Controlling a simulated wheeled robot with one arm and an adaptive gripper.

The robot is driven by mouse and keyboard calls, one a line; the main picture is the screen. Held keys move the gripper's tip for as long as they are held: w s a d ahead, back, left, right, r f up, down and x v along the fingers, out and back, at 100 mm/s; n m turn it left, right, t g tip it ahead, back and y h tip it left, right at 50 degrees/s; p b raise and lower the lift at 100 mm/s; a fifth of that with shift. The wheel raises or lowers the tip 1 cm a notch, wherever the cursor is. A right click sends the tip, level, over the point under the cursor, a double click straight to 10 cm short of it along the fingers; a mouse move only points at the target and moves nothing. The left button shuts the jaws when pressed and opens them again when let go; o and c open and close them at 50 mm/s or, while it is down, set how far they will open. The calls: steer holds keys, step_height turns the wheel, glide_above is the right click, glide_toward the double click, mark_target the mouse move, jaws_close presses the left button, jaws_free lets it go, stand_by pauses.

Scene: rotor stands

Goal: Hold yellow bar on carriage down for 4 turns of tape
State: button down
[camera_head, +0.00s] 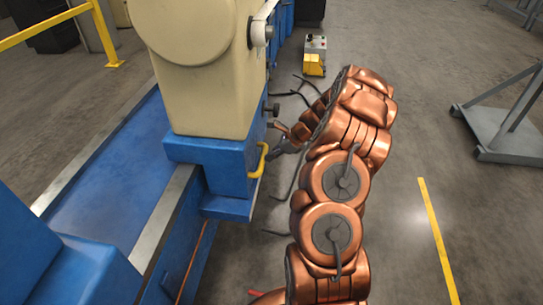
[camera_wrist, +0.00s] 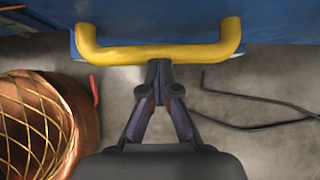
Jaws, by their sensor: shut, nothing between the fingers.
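The yellow bar (camera_wrist: 160,52) is a bent handle fixed at both ends to the blue carriage (camera_wrist: 180,12). In the head view the yellow bar (camera_head: 259,160) sits on the right side of the blue carriage (camera_head: 208,155), under the cream housing. My gripper (camera_wrist: 159,68) is shut and empty. Its fingertips are at the lower edge of the bar's middle in the wrist view; I cannot tell whether they touch it. In the head view my gripper (camera_head: 274,147) is small, beside the bar, and partly hidden.
A copper-coloured coil with yellow mesh (camera_wrist: 35,125) lies at the left in the wrist view. Dark cables (camera_wrist: 255,115) lie on the floor at right. A yellow control box (camera_head: 314,62) stands beyond my arm. A grey stand (camera_head: 510,130) is at far right.

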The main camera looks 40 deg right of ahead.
steer(key=s+d+f+p+v, duration=0.1)
steer(key=p+v, duration=0.3)
steer(key=v, duration=0.9)
steer(key=shift+s+d+f, duration=0.15)
steer(key=shift+f, duration=0.1)
steer(key=s+a+r+n+g, duration=0.2)
steer(key=a+r+n, duration=0.25)
steer(key=a, duration=0.45)
steer(key=s+a+r+n+g, duration=0.1)
steer(key=a+r+n, duration=0.3)
steer(key=a, duration=0.5)
steer(key=s+a+r+n+g, duration=0.25)
steer(key=a+n, duration=0.25)
steer(key=a, duration=0.4)
steer(key=s+a+r+n+g+h, duration=0.25)
steer(key=s+a+n, duration=0.45)
steer(key=s, duration=0.4)
steer(key=s+n+h, duration=0.3)
steer(key=s+n, duration=0.4)
steer(key=s, duration=0.6)
step_height(320, 180, up, 25)
steer(key=s+p, duration=0.1)
steer(key=p, duration=2.2)
steer(key=shift+s+a+r+t, duration=0.2)
steer(key=shift+t, duration=0.1)
